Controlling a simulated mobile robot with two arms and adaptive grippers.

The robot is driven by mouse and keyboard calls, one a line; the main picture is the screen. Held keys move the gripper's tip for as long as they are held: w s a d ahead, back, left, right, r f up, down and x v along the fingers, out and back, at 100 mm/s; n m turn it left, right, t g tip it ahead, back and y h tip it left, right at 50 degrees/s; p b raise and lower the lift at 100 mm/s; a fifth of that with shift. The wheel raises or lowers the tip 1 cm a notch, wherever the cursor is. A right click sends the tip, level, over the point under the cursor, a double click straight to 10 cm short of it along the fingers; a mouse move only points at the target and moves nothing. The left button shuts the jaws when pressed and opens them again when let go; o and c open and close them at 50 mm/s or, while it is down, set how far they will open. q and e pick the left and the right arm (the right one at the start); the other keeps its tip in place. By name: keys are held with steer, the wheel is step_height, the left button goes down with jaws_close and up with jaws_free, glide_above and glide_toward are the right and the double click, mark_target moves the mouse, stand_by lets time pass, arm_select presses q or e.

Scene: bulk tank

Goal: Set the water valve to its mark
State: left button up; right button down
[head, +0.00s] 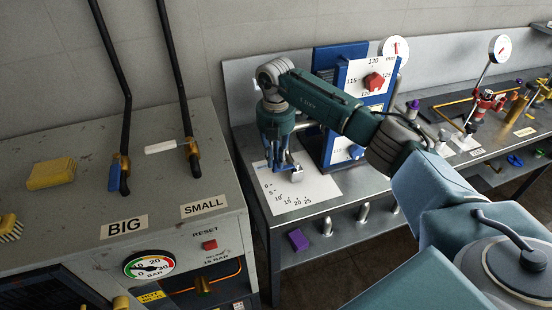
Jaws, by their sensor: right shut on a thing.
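A white scale plate (310,188), marked 0 to 25, lies flat on the grey bench. The water valve seems to stand on this plate, mostly hidden by my gripper; its pointer and mark are not readable. My right gripper (284,170) points down over the plate, shut on the valve, with a small pale piece at its tips. My left gripper is out of view.
Behind my gripper a blue stand (326,62) carries a red knob (374,82) with a scale of 115 to 130, and a blue knob (355,151) lower down. At left, a grey cabinet (80,150) holds BIG and SMALL levers and a pressure gauge (149,265).

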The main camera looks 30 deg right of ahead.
mark_target(276, 161)
steer(key=shift+w+r, duration=0.1)
steer(key=shift+r, duration=0.05)
steer(key=c, duration=1.7)
jaws_free()
step_height(276, 161, up, 12)
steer(key=shift+f, duration=0.1)
